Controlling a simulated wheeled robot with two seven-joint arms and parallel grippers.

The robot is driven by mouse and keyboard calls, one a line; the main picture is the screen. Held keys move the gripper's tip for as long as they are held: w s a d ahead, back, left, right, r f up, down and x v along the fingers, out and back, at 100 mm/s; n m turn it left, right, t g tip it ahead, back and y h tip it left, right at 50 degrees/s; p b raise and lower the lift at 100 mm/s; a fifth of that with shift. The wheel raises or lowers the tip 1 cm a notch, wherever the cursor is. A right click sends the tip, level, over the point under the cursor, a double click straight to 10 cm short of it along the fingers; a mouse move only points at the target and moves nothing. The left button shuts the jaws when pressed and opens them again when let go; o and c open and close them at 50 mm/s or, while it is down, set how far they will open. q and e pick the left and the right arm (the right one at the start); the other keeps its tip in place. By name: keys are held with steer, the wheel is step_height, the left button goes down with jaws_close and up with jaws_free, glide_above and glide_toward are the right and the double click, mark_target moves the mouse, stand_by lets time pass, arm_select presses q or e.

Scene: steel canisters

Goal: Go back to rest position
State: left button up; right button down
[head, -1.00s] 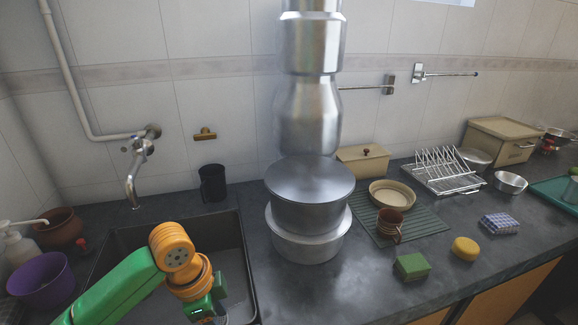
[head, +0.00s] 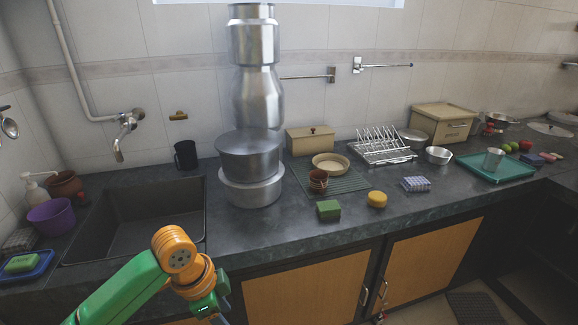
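A tall stack of steel canisters (head: 258,100) stands upright on the counter, right of the sink. Its upper part is narrow, over a wide pot (head: 250,158) and a wider steel base pot (head: 252,187). My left arm, green and orange, comes in from the bottom left and ends at the bottom edge, in front of the counter, apart from the stack. Only the base of my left gripper (head: 210,308) shows; its fingertips are cut off by the frame. My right gripper is not in view.
The sink (head: 135,222) lies left of the stack. A green sponge (head: 328,210), a yellow sponge (head: 376,200), a brown cup (head: 318,182) and a dish rack (head: 382,148) stand to the right. Cupboard doors (head: 308,290) and open floor lie below the counter front.

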arm_select(q)
steer(key=w+f+n+t+h, duration=0.15)
steer(key=w+f+n, duration=0.35)
steer(key=f, duration=0.6)
steer(key=s+a+f+n+y, duration=0.1)
steer(key=s+a+f+n, duration=0.1)
steer(key=f, duration=0.4)
steer(key=s+a+f+n+y, duration=0.1)
steer(key=s+a+f+n, duration=0.15)
steer(key=f, duration=0.35)
steer(key=s+a+f+n, duration=0.2)
steer(key=s+f, duration=0.8)
steer(key=s, duration=0.1)
steer(key=s+f+y, duration=0.1)
steer(key=s+f, duration=0.1)
steer(key=s, duration=0.7)
steer(key=s+f+g, duration=0.1)
steer(key=s+f, duration=0.2)
steer(key=s, duration=0.7)
steer(key=shift+s+a+y, duration=0.25)
steer(key=shift+y, duration=0.1)
steer(key=shift+w, duration=0.1)
